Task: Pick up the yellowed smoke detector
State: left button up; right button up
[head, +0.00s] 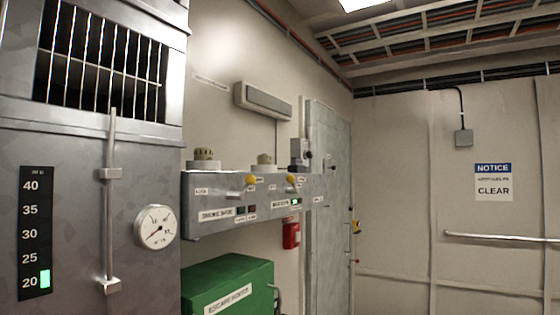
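I cannot say for sure which thing is the yellowed smoke detector. The left round object (203,158) is nearer and looks larger. The right round object (264,160) is farther along the panel. Either could be a detector, but they are too small to tell. Neither of my grippers shows in this view.
A metal cabinet (90,150) with a barred opening, a gauge (156,227) and a vertical rod handle (109,200) fills the near left. A green box (228,284) stands below the panel. A red extinguisher (291,234) hangs beside a grey door (329,200). The right side looks open.

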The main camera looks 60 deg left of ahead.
aim_at(201, 153)
jog(key=z, duration=0.1)
jog(key=i, duration=1.95)
jog(key=u, duration=2.8)
